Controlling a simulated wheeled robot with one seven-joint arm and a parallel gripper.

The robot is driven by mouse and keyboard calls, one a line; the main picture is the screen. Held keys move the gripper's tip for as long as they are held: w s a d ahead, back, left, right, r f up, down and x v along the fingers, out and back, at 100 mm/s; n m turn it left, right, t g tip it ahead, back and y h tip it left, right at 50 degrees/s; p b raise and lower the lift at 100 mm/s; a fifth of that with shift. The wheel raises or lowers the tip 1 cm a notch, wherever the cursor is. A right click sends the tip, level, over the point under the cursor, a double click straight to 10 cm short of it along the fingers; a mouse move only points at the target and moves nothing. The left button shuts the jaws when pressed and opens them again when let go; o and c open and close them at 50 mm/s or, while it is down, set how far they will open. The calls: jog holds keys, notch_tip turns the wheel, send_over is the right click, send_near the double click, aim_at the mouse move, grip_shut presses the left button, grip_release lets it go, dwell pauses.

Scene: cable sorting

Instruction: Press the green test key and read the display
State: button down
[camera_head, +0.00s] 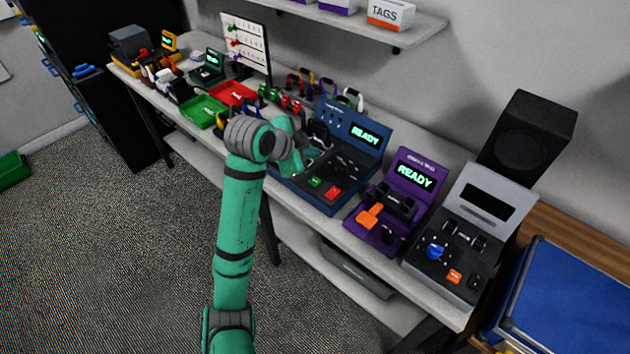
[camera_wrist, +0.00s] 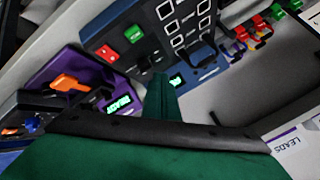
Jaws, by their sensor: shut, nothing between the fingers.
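The blue tester (camera_head: 350,172) stands on the bench. In the wrist view the green key (camera_wrist: 132,33) and red key (camera_wrist: 107,54) show at the upper left. My gripper (camera_wrist: 160,80) is shut and empty. Its fingers show in front of the tester, apart from the green key in the picture, and partly cover the display (camera_wrist: 177,80).
A purple tester (camera_head: 385,225) with a READY display and an orange lever stands to the right, then a grey tester (camera_head: 455,240) with a dark display. A black speaker (camera_head: 528,140) stands behind. Red (camera_head: 233,93) and green (camera_head: 204,111) trays lie left. A shelf (camera_head: 400,38) hangs above.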

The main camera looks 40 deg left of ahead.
aim_at(312, 184)
jog(key=shift+f, duration=3.85)
jog(key=shift+w, duration=0.1)
jog(key=shift+d+f, duration=0.2)
jog(key=shift+s+a+f, duration=0.2)
jog(key=shift+w+d+f, duration=0.15)
